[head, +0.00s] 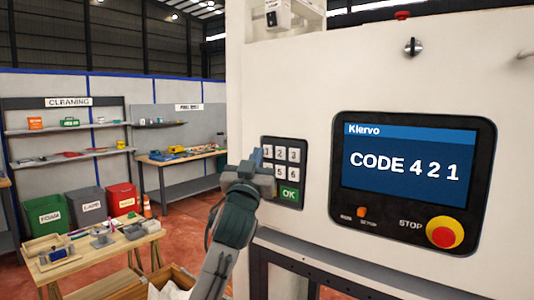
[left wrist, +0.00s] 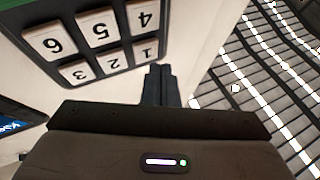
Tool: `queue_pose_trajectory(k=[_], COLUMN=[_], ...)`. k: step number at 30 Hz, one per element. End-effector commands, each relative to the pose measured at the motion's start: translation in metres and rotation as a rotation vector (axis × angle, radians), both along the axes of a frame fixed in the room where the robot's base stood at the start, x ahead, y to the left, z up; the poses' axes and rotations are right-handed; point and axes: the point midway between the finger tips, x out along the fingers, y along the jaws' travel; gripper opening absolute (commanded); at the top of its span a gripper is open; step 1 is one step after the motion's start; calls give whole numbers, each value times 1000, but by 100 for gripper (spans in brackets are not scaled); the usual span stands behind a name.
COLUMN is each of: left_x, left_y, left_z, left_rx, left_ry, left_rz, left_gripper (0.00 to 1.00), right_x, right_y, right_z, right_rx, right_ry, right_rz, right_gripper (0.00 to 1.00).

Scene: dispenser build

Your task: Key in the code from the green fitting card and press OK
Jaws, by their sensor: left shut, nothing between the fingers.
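The keypad (head: 286,163) is on the white machine front, with white number keys and a green OK key (head: 289,194). The screen (head: 408,165) beside it reads "CODE 4 2 1". My left gripper (head: 257,157) is shut and empty at the keypad's left edge, hiding the 4 key in the head view. In the left wrist view the keypad (left wrist: 92,47) appears upside down, and the shut fingertips (left wrist: 158,70) are close by the 1 key (left wrist: 146,51). I cannot tell whether they touch it. No green fitting card is seen. My right gripper is not in view.
A red and yellow stop button (head: 444,233) sits below the screen, with a small orange button (head: 361,212) to its left. A wooden workbench (head: 95,252) with parts stands at left. Bins, including a green one (head: 47,217), stand behind it.

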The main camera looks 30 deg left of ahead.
Motion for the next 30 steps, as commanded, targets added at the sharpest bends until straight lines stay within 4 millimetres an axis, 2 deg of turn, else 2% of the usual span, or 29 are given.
queue_pose_trajectory(k=[7, 21, 30], left_x=[-5, -48, -50], left_y=[1, 4, 4], left_z=[0, 0, 0], left_rx=[2, 2, 0], left_ry=[0, -1, 0], left_rz=[1, 0, 0], left_gripper=[0, 0, 0], right_x=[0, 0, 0], right_y=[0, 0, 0], right_z=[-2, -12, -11], right_rx=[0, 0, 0], right_ry=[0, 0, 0], right_rz=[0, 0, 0], right_gripper=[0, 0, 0])
